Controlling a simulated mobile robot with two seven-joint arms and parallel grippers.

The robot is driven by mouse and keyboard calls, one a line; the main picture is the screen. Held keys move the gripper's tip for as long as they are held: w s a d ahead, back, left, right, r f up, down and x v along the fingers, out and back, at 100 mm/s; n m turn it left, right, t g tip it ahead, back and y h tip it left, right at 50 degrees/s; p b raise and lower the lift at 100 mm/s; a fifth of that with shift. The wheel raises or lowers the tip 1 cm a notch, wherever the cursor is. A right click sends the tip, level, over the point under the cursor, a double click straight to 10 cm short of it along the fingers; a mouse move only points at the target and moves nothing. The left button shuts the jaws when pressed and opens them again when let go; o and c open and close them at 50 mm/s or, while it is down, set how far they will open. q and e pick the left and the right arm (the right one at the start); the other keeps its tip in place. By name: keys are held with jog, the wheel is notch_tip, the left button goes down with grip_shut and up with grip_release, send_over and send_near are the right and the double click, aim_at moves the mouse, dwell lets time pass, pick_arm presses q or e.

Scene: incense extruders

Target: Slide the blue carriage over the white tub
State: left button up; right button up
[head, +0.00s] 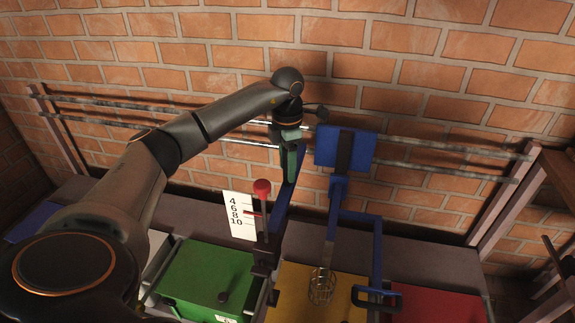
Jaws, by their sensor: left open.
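The blue carriage (360,152) sits on two metal rails along the brick wall. Its blue arm hangs down with a wire basket (321,287) and a blue-and-dark handle (378,299) at the bottom, over the yellow tub (295,300). The white tub (153,250) is at the left, mostly hidden behind my left arm; only a pale strip shows. My left gripper (291,165) is open and points down just left of the carriage, near the rails and a slanted blue bar (283,205). I cannot tell whether it touches the bar. My right gripper is out of view.
A green tub (208,277) stands between the white and yellow ones, a red one (435,306) at right and a blue one (32,220) far left. A red-knobbed lever (262,188) and number card (240,215) rise above the green tub.

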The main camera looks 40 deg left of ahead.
pick_arm(q)
jog(key=shift+c, duration=0.3)
grip_shut()
dwell(1.0)
